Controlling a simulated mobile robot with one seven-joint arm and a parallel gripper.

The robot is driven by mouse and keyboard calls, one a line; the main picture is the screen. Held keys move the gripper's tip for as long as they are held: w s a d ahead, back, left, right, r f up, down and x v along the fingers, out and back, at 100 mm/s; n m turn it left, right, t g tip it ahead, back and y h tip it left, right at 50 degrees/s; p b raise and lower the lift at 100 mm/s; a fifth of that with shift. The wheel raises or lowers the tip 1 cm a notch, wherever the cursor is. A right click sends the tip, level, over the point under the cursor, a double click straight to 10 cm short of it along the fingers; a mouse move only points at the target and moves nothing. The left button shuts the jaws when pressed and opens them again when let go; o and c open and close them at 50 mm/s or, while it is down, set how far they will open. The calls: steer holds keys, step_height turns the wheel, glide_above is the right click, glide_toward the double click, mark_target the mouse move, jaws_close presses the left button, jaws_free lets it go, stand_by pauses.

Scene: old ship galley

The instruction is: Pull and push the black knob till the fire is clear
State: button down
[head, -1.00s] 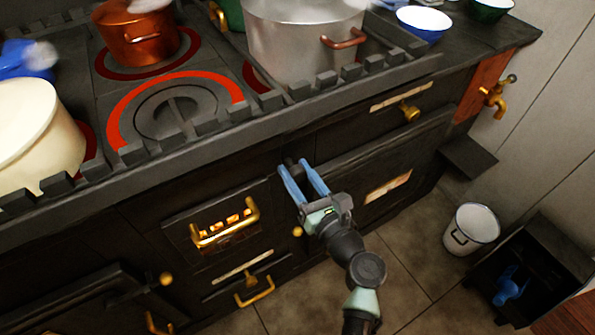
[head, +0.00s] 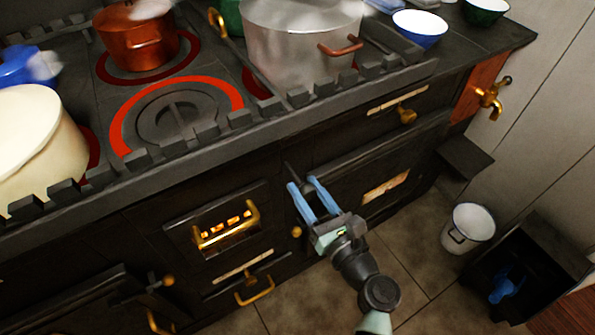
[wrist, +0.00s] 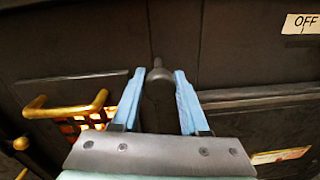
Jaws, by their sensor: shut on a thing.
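The black knob (wrist: 158,92) sits on a dark rod in the stove front, between the two blue fingers of my gripper (wrist: 156,82). In the head view my gripper (head: 303,186) is shut on it, a short way out from the stove front. The dark rod (head: 291,170) shows between the fingertips and the stove. Most of the knob is hidden by the fingers in the head view. The fire glows orange in the firebox window (head: 228,228), left of my gripper, behind a brass handle. It also shows in the wrist view (wrist: 85,122).
A silver pot (head: 290,45), a copper pot (head: 132,38) and a cream pot (head: 35,140) stand on the stove top above. A brass tap (head: 490,98) is at the right end. A white bucket (head: 470,226) stands on the floor at right. Open floor lies in front.

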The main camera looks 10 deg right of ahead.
steer(key=v, duration=0.2)
steer(key=shift+s+d, duration=0.2)
steer(key=shift+s, duration=0.05)
steer(key=shift+c, duration=2.1)
jaws_free()
steer(key=p+v, duration=0.2)
steer(key=v, duration=1.1)
steer(key=shift+a, duration=0.1)
